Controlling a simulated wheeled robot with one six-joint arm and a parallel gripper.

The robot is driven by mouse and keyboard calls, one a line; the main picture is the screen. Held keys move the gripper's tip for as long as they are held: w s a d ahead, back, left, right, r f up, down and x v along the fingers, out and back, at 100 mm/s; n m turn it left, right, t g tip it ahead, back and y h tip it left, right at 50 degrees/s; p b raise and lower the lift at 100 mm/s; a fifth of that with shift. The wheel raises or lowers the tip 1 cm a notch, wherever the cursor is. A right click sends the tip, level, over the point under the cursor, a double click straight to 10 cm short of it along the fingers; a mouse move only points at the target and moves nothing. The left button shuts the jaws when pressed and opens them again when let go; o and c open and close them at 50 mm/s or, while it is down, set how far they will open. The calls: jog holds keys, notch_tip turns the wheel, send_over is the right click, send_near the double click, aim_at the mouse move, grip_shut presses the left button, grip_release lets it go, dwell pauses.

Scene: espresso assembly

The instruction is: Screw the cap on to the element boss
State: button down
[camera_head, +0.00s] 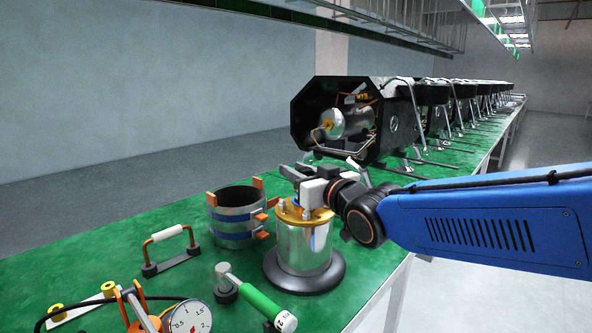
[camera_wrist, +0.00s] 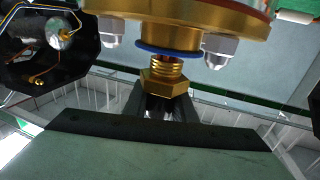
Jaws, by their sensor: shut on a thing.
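The silver boiler (camera_head: 304,249) stands upright on a round black base, with a brass flange (camera_head: 290,213) on top. In the wrist view the brass flange (camera_wrist: 190,22) fills the top, with bright nuts around a central boss (camera_wrist: 170,38) that has a blue ring (camera_wrist: 167,51). Brass threads show between the ring and a brass hex cap (camera_wrist: 165,82). My gripper (camera_wrist: 164,108) is shut on the cap, its dark fingers at the cap's outer end. In the head view my gripper (camera_head: 300,178) is over the flange and hides the cap.
A banded metal cylinder (camera_head: 236,238) with orange clamps stands left of the boiler. A handled bar (camera_head: 168,249), a green-handled tool (camera_head: 250,297) and a pressure gauge (camera_head: 190,318) lie in front. An open black machine housing (camera_head: 336,118) stands behind, heading a long row.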

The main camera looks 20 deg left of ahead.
jog(key=shift+f, duration=1.05)
dwell(1.2)
jog(key=c, duration=1.4)
grip_release()
jog(key=shift+v, duration=2.95)
